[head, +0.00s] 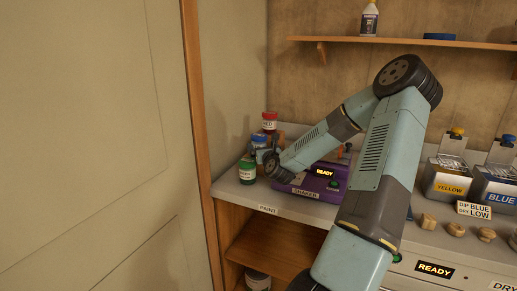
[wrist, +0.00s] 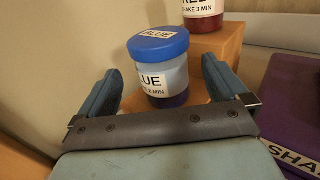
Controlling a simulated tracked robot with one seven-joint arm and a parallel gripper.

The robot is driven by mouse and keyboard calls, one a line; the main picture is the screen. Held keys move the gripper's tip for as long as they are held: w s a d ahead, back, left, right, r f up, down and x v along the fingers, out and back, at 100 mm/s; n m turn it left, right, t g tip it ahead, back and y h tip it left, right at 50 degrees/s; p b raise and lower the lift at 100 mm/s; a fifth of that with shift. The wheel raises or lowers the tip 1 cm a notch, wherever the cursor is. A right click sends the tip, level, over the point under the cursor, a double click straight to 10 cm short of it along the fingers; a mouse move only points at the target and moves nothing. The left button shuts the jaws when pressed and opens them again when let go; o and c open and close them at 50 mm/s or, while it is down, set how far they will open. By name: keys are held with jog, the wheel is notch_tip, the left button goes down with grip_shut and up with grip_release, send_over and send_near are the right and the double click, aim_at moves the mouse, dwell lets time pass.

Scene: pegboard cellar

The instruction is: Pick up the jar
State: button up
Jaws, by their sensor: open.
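A jar with a blue lid and a label reading BLUE (wrist: 160,68) stands upright straight ahead of my gripper in the wrist view. In the head view this blue jar (head: 259,140) shows partly behind the end of my arm. My gripper (wrist: 162,72) is open, with one finger on each side of the blue jar in the picture. I cannot tell how deep the jar sits between the fingers. A red jar (head: 269,121) stands behind it, higher up. A green jar (head: 247,171) stands in front on the counter.
The blue and red jars stand on stepped wooden blocks (wrist: 222,42). A purple shaker (head: 318,188) with a READY sign is right of the jars. A wall and wooden post (head: 196,120) are close on the left. Yellow and blue tins (head: 450,180) stand further right.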

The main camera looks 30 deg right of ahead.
jog(key=shift+x, duration=2.35)
jog(key=shift+d+f, duration=0.1)
jog(key=shift+f, duration=0.05)
jog(key=shift+c, duration=0.2)
jog(key=c, duration=1.2)
